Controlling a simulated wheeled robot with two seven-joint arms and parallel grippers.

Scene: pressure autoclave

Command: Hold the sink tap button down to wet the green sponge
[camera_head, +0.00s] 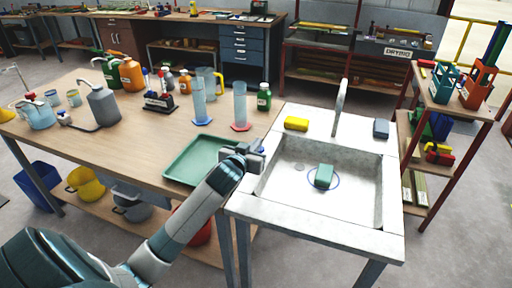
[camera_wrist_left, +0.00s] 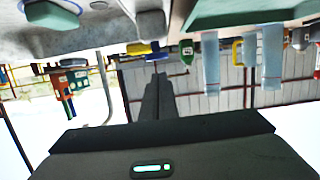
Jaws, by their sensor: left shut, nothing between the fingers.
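The green sponge (camera_head: 324,174) lies on the floor of the white sink (camera_head: 280,222), inside a blue ring mark. It also shows at the top left of the left wrist view (camera_wrist_left: 52,14), which is upside down. The curved grey tap (camera_head: 340,106) stands at the sink's back edge. I cannot make out the tap button clearly in either view. My left gripper (camera_head: 262,147) is over the sink's left edge, beside the green tray. Its fingers (camera_wrist_left: 157,82) are shut and empty, and apart from the sponge. My right gripper is not in view.
A green tray (camera_head: 170,174) lies left of the sink, with two measuring cylinders (camera_head: 240,102) behind it. A yellow sponge (camera_head: 296,123) and a grey block (camera_head: 381,128) rest on the sink's back rim. A shelf (camera_head: 452,108) stands on the right.

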